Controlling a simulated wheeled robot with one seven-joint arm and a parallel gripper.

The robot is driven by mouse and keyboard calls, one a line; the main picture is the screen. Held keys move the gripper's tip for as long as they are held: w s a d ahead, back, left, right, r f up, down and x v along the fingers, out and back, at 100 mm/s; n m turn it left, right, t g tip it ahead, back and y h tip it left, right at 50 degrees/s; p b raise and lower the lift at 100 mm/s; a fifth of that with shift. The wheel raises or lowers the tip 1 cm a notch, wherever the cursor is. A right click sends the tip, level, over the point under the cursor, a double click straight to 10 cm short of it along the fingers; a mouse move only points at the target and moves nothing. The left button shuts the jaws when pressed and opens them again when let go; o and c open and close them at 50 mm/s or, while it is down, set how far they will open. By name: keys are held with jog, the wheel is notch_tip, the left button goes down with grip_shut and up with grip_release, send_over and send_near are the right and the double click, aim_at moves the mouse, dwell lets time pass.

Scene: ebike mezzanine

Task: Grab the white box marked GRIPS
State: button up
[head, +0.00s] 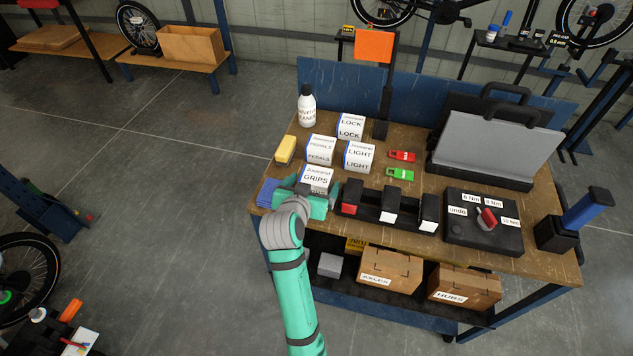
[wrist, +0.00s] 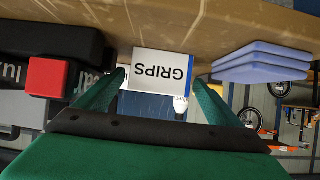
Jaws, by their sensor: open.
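The white box marked GRIPS (head: 316,179) stands on the near left part of the wooden bench top, with a blue edge stripe. It also shows in the wrist view (wrist: 160,71), where its printing is upside down. My gripper (head: 307,196) is at the near side of the box, and its green jaws hide the lower part of it in the head view. In the wrist view the two open fingers (wrist: 160,85) point at the box, one toward each side. I cannot tell whether the box is between the fingertips or just beyond them.
Blue cloths (head: 267,192) lie left of my gripper, and a black rack with a red block (head: 348,209) stands close on its right. Boxes marked PEDALS (head: 320,151), LIGHT (head: 358,157) and LOCK (head: 350,127) stand behind. A yellow sponge (head: 284,149) lies at the left edge.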

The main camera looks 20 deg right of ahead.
aim_at(316, 180)
jog(key=shift+x, duration=1.5)
jog(key=shift+c, duration=0.3)
jog(key=shift+a, duration=0.15)
jog(key=c, duration=1)
jog(key=shift+r, duration=0.1)
jog(key=c, duration=0.3)
jog(key=shift+s+d, duration=0.15)
jog(key=shift+d, duration=0.1)
